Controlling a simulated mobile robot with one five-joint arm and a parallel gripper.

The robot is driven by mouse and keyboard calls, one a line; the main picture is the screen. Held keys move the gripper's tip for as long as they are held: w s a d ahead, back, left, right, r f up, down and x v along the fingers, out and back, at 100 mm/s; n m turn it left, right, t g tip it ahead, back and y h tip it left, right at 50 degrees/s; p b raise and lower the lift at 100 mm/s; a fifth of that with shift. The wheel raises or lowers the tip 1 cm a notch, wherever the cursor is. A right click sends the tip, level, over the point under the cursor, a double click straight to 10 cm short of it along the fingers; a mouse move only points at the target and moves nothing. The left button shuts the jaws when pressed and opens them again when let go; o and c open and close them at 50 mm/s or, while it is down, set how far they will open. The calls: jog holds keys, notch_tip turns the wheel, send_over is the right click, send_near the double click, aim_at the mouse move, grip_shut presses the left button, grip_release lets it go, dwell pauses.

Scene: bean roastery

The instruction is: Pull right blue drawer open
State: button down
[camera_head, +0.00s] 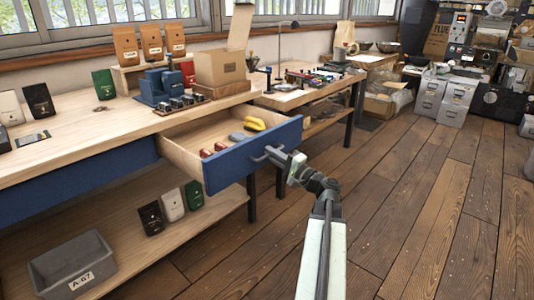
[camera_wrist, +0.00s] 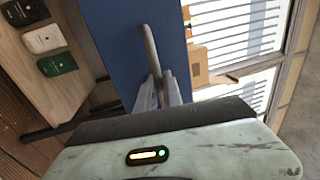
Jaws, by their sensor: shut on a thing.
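The right blue drawer (camera_head: 240,163) is pulled out from under the wooden workbench in the head view. Its blue front also fills the top middle of the wrist view (camera_wrist: 120,35). A grey bar handle (camera_wrist: 150,48) is fixed to that front. My gripper (camera_head: 283,160) is at the handle, in front of the drawer. In the wrist view my gripper (camera_wrist: 162,88) has its fingers shut around the lower part of the handle. Inside the drawer lie a yellow-handled item (camera_head: 255,124), a grey item (camera_head: 238,137) and small red items (camera_head: 213,150).
The workbench (camera_head: 60,155) carries coffee bags, a blue device (camera_head: 160,87) and a cardboard box (camera_head: 220,66). A lower shelf (camera_head: 150,250) holds a grey bin (camera_head: 72,267) and several bags. A second table (camera_head: 300,97) stands behind. The wooden floor (camera_head: 420,210) at right is clear.

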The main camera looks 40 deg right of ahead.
dwell(0.3)
jog(key=c, duration=1.5)
grip_release()
jog(key=shift+a, duration=0.1)
jog(key=b+v, duration=0.1)
jog(key=v, duration=0.6)
jog(key=shift+s, duration=0.4)
jog(key=shift+f, duration=0.1)
